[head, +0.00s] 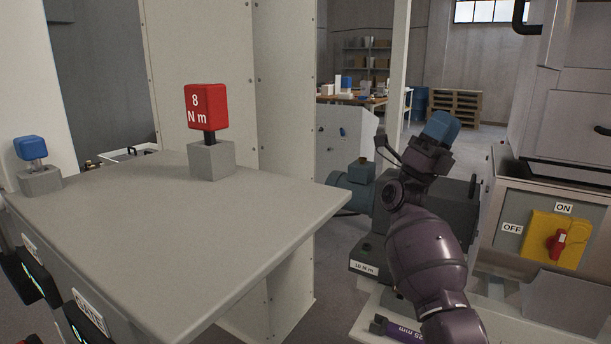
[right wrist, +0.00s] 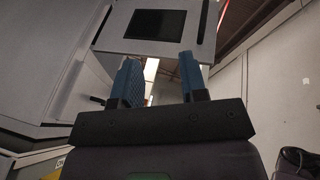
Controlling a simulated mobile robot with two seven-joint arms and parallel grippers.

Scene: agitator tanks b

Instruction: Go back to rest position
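My right gripper (head: 440,126) is raised in the right half of the head view, its blue fingertips pointing up, and it touches nothing that I can see. In the right wrist view its two blue fingers (right wrist: 162,80) stand apart with nothing between them. My left gripper is not in view.
A grey table (head: 180,230) at the left bears a red "8 N m" block (head: 206,106) and a blue-topped piece (head: 31,148) on grey stands. Behind my right arm is a motor unit (head: 358,188). A yellow panel with a red switch (head: 556,242) is at the right.

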